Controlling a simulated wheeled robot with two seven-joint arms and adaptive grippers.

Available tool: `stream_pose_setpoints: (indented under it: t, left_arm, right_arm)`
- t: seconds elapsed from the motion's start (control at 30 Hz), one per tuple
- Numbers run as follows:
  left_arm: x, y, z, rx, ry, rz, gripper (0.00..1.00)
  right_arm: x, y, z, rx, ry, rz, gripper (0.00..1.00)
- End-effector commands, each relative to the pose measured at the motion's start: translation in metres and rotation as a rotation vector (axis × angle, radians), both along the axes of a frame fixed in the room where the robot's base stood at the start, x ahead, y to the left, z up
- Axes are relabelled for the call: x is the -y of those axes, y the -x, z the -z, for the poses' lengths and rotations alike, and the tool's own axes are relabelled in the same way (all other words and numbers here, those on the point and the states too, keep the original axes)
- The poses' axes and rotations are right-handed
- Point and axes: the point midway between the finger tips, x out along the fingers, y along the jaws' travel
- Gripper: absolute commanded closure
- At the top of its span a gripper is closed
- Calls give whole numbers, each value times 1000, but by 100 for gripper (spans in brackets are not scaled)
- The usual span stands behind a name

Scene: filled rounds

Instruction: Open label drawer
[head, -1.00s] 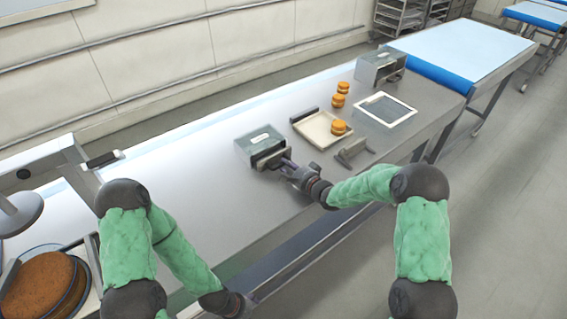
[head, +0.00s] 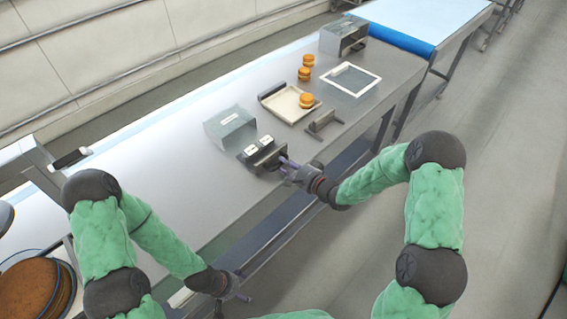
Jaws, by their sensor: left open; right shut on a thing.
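The label drawer (head: 256,150) stands pulled out from the front of its grey box (head: 231,124) on the steel table. Two small white labels lie in the drawer. My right gripper (head: 285,164) is at the drawer's front and is shut on its handle, which is mostly hidden by the fingers. My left gripper (head: 240,286) is open and empty, low beside the table's front edge, apart from the drawer.
A tray (head: 275,102) holds a filled round (head: 306,101); two more rounds stand behind it. A white frame (head: 352,79), a grey stand (head: 322,122) and a metal box (head: 343,36) are further right. Dark cake rounds (head: 30,290) are at lower left.

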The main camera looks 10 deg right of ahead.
Motion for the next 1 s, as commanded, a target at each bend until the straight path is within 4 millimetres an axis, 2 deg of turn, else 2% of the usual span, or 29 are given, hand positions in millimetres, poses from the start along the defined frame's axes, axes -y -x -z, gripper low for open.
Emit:
stream_pose_setpoints:
  t: [0.2,0.23,0.3,0.73,0.87,1.0]
  left_arm:
    - [0,0,0,0,0,0,20]
    - [0,0,0,0,0,0,20]
    - [0,0,0,0,0,0,20]
    - [0,0,0,0,0,0,20]
    - [0,0,0,0,0,0,20]
    - [0,0,0,0,0,0,20]
  right_arm:
    - [0,0,1,-1,1,0,100]
    - [0,0,1,-1,1,0,70]
    - [0,0,1,-1,1,0,52]
    - [3,4,-1,-1,1,1,52]
    - [14,17,-5,-1,0,4,52]
    - [30,39,-11,-1,0,4,52]
